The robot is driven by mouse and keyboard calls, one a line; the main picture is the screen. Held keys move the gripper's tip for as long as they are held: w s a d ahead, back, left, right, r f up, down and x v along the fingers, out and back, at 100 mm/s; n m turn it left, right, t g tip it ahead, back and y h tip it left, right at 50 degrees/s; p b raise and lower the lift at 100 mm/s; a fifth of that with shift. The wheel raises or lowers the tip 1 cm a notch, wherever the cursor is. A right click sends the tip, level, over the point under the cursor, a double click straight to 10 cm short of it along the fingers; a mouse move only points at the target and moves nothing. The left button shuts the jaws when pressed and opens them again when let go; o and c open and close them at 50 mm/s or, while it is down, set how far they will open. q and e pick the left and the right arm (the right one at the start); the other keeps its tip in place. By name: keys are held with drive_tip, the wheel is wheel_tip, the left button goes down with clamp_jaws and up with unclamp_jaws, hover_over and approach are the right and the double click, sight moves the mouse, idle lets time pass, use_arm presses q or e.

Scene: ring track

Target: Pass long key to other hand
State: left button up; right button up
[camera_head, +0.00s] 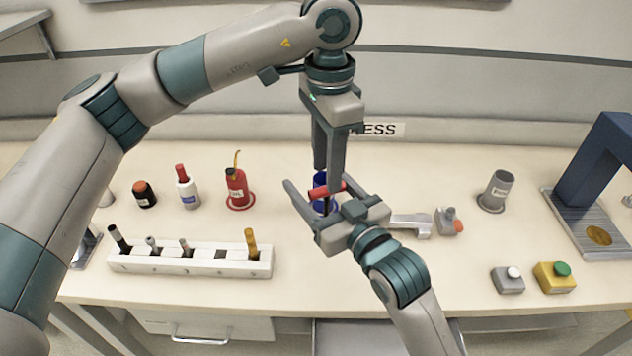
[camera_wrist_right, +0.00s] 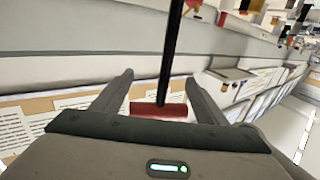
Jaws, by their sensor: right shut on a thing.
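The long key has a red crossbar handle (camera_head: 326,192) and a thin black shaft; both show in the right wrist view, the handle (camera_wrist_right: 158,110) between the fingers and the shaft (camera_wrist_right: 171,50) running up out of the picture. My right gripper (camera_head: 326,193) is shut on the key, one finger at each end of the handle. My left gripper (camera_head: 328,177) points down from above, its fingertips just over the red handle. Its fingers look apart, with a narrow gap seen at a slant. Whether they touch the key cannot be told.
A white block (camera_head: 190,266) holding several tools stands at the front left. A red oil can (camera_head: 237,188) and bottles stand behind it. A blue cup (camera_head: 320,181) is partly hidden behind the grippers. A grey cup (camera_head: 496,190), button boxes (camera_head: 554,277) and a blue press (camera_head: 600,165) are right.

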use_arm(q)
drive_tip(key=shift+r, duration=0.55)
